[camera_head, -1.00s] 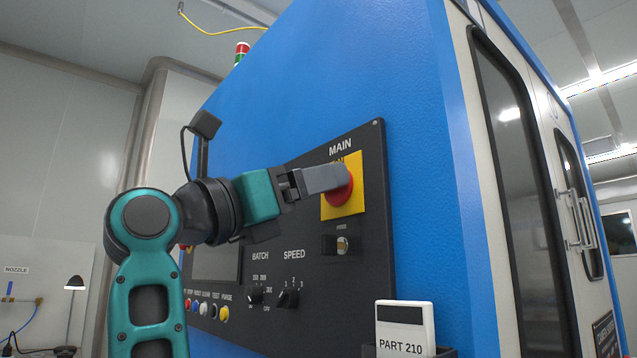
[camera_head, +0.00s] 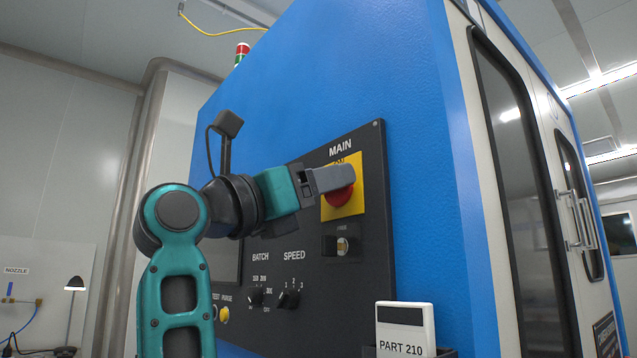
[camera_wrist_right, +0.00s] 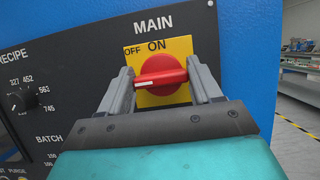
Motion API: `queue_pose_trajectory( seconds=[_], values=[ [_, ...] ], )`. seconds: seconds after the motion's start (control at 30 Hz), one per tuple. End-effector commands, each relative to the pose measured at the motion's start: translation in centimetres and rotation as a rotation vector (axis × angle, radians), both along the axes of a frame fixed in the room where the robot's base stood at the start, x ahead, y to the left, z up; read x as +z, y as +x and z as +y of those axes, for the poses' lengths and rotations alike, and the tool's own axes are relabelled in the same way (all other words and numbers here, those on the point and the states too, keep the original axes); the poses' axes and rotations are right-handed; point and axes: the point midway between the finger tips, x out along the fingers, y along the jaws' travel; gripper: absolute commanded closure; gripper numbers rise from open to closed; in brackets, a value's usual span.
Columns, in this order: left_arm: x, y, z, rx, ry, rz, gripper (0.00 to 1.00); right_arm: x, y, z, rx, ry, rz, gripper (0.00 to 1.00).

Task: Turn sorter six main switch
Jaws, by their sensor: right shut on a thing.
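The red MAIN switch knob (camera_head: 340,197) sits on a yellow plate (camera_head: 356,205) on the dark control panel. In the right wrist view the red knob (camera_wrist_right: 162,77) has its grip bar lying almost level, its white mark toward the left. OFF and ON are printed above it, OFF at left. My right gripper (camera_wrist_right: 161,72) is shut on the knob, with one grey finger at each side. In the head view my right gripper (camera_head: 343,180) covers the knob's upper part. My left gripper is not in view.
The panel (camera_head: 368,260) carries BATCH (camera_head: 255,296) and SPEED (camera_head: 289,298) knobs below the arm, and a small keyed or toggle fitting (camera_head: 342,246) under the main switch. A white PART 210 card (camera_head: 405,322) stands at the lower right. Blue cabinet wall (camera_head: 415,150) is clear to the right.

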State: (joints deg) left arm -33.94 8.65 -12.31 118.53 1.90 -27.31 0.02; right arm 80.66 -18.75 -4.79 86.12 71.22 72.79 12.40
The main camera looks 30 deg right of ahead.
Motion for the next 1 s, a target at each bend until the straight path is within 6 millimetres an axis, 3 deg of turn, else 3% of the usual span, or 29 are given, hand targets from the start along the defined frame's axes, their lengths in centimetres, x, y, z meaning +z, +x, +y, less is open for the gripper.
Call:
queue_pose_trajectory(
  seconds=[0.13,0.47,0.83,1.0],
  values=[
    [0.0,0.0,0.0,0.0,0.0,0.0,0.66,0.0,0.0,0.0,0.0,0.0,0.0,0.67],
    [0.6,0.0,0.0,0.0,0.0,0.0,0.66,0.1,0.0,0.0,-0.002,0.005,-0.048,0.67],
    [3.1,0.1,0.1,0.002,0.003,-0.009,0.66,0.4,0.1,0.0,-0.004,0.027,-0.313,0.67],
    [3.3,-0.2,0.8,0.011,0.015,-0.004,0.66,0.4,0.1,0.0,-0.004,0.039,-0.473,0.67]
  ],
)
